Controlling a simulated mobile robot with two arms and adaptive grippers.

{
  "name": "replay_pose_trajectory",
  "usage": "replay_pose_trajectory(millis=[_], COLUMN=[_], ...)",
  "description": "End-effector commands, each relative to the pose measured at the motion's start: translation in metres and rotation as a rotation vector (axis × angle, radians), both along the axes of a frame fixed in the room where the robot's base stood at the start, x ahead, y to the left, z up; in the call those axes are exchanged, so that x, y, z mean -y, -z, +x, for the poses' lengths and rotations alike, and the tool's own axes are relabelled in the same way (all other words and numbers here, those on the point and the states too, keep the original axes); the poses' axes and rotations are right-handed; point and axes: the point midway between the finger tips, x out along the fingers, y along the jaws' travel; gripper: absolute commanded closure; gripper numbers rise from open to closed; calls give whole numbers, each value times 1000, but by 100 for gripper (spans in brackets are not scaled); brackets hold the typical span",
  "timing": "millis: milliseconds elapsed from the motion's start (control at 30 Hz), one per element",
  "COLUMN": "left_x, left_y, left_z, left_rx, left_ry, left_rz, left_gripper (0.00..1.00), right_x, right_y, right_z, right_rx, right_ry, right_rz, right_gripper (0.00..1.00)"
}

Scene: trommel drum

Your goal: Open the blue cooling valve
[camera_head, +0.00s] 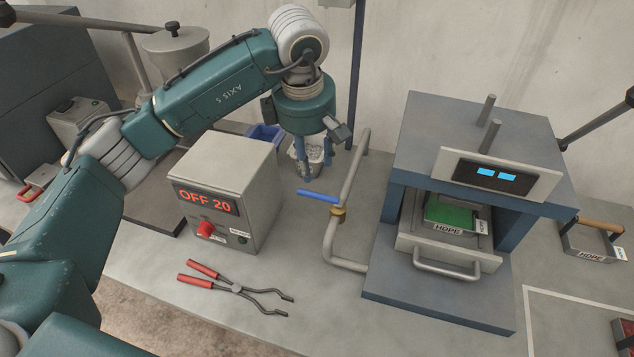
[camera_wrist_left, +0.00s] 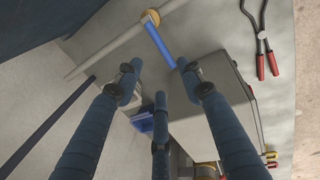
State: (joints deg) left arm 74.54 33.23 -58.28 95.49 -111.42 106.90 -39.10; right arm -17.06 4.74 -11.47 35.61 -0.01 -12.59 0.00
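The blue valve handle (camera_head: 318,197) is a flat lever on a brass valve body (camera_head: 338,213) in the grey pipe (camera_head: 349,185), left of the press. The lever points left, across the pipe's run. In the left wrist view the blue lever (camera_wrist_left: 160,45) lies just beyond the fingertips and runs from the brass body down into the space between them. My left gripper (camera_head: 313,162) points down behind and above the lever, apart from it in the head view. Its fingers (camera_wrist_left: 162,78) are spread and empty. My right gripper is not in view.
A control box (camera_head: 229,185) reading "OFF 20" stands left of the valve. Red-handled tongs (camera_head: 237,288) lie in front. The press (camera_head: 470,150) stands close to the pipe's right. A blue bin (camera_head: 266,136) and a pale cup (camera_head: 316,156) are behind.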

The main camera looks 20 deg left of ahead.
Motion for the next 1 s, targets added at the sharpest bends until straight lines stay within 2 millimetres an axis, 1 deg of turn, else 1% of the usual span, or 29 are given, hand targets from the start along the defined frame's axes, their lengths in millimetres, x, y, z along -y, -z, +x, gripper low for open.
replay_pose_trajectory(millis=[167, 400, 600, 767, 1000], left_x=[0, 1, 1, 2, 2], left_y=[21, 66, 93, 103, 104], left_z=[2, 11, 17, 19, 19], left_rx=[-8, -8, -5, -3, -2], left_ry=[1, 0, 0, 2, 2], left_rz=[2, -1, -2, -3, -3], left_gripper=[61, 61, 61, 61, 61], right_x=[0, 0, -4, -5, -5], right_y=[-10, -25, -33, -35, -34], right_z=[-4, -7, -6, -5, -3], right_rx=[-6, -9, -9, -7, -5], right_ry=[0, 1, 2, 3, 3], right_rz=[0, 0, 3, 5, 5], right_gripper=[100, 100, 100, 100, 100])
